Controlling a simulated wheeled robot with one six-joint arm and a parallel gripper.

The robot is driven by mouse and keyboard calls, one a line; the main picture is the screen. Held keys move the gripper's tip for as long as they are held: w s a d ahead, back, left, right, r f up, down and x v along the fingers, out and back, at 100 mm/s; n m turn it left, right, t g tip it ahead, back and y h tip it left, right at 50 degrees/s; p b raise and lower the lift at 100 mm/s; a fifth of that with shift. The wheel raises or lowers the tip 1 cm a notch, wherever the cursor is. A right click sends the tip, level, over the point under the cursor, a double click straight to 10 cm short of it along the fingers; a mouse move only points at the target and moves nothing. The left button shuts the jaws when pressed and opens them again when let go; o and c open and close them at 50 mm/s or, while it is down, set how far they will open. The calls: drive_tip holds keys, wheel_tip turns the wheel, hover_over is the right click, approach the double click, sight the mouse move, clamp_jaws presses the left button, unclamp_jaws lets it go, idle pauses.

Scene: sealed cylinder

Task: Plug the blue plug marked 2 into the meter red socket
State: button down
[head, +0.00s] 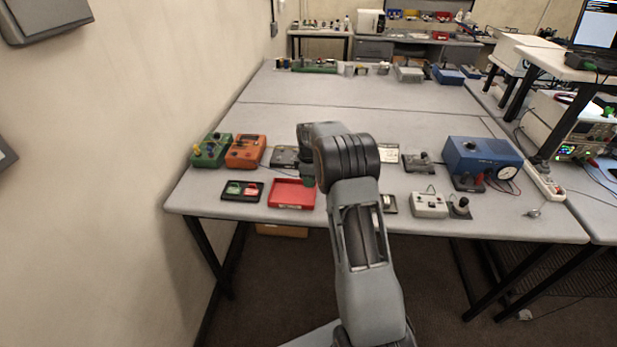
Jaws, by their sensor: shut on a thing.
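My gripper (308,183) points down over the right end of the red tray (291,205), partly hidden by my own wrist. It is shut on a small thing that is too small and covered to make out. I cannot pick out a blue plug or a number 2. An orange box (246,150) with dark parts on its face, perhaps the meter, lies left of my gripper. A blue box with a round dial (480,155) stands at the right, with red and black parts and leads at its front. I cannot tell which of these has the red socket.
A green box (211,150) stands left of the orange one. A black tray (242,191) with red and green pieces lies in front. A white box (429,204) and a small dark stand (461,207) are right of my arm. The table's middle (330,110) is clear.

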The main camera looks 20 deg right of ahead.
drive_tip(key=s+a+f+m+b, duration=0.1)
drive_tip(key=s+a+f+m, duration=1)
drive_tip(key=s, duration=0.4)
wheel_tip(320, 180, down, 2)
drive_tip(key=shift+a+f+m, duration=0.1)
drive_tip(key=shift+a+m, duration=0.2)
drive_tip(key=shift+a, duration=0.25)
drive_tip(key=shift+w, duration=0.1)
